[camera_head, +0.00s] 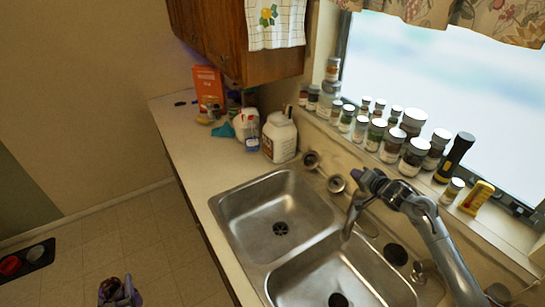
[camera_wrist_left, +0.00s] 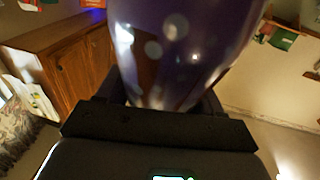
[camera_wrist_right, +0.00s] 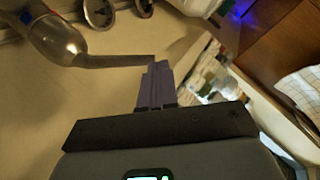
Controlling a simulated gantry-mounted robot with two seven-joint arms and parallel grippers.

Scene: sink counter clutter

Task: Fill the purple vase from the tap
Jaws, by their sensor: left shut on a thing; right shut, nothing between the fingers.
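The purple vase (camera_wrist_left: 185,45) fills the upper middle of the left wrist view, dark and glossy with pale spots. My left gripper (camera_head: 120,293) is shut on it, low in the head view, over the floor left of the counter; the vase (camera_head: 108,287) shows only as a small dark shape there. The metal tap (camera_head: 350,217) reaches over the sink; its spout also shows in the right wrist view (camera_wrist_right: 60,42). My right gripper (camera_head: 358,177) is shut and empty beside the tap. Its fingers (camera_wrist_right: 157,84) overlap the spout end; I cannot tell if they touch. No water stream is visible.
The double sink has a bare left basin (camera_head: 255,210) and a right basin (camera_head: 330,270). Two round knobs (camera_head: 311,160) (camera_head: 337,184) stand behind it. A white jug (camera_head: 280,138) and bottles crowd the back counter. Several jars (camera_head: 390,147) and a flashlight (camera_head: 455,157) line the sill.

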